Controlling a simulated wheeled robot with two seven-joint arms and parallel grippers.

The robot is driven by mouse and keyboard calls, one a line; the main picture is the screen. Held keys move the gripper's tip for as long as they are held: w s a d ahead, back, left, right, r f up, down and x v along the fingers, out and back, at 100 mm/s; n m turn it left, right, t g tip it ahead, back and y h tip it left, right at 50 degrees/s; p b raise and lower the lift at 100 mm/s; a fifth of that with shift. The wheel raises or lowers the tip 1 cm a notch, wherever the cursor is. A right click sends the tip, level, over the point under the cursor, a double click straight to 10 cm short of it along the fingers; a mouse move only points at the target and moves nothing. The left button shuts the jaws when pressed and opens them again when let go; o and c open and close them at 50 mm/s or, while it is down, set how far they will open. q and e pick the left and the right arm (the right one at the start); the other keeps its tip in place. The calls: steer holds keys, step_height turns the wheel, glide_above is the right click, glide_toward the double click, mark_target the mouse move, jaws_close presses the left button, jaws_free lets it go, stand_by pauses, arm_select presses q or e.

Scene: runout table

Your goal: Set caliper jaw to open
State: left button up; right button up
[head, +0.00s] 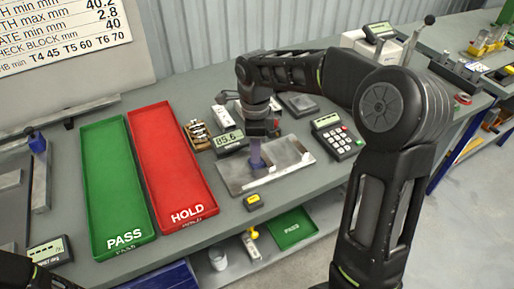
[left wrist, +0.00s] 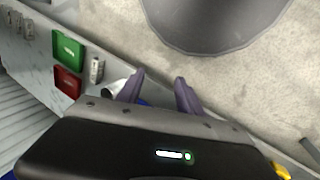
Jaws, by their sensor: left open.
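A grey digital gauge reading about 85.6 (head: 229,139) lies on the bench, left of a flat steel plate (head: 288,154); it may be the caliper, but its jaw cannot be made out. My right gripper (head: 257,162) points down over the steel plate, just right of the gauge. Its purple fingers appear edge-on, so their gap does not show, and whether they touch the plate is unclear.
A green PASS tray (head: 112,190) and a red HOLD tray (head: 172,165) fill the left of the bench. A calculator-like keypad (head: 338,138) sits right of the plate. A yellow-black block (head: 253,201) lies near the front edge. A shelf below holds a small green tray (head: 292,228).

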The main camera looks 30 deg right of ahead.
steer(key=shift+o, duration=1.2)
step_height(320, 180, up, 8)
steer(key=shift+f+b, duration=0.1)
steer(key=shift+b, duration=0.35)
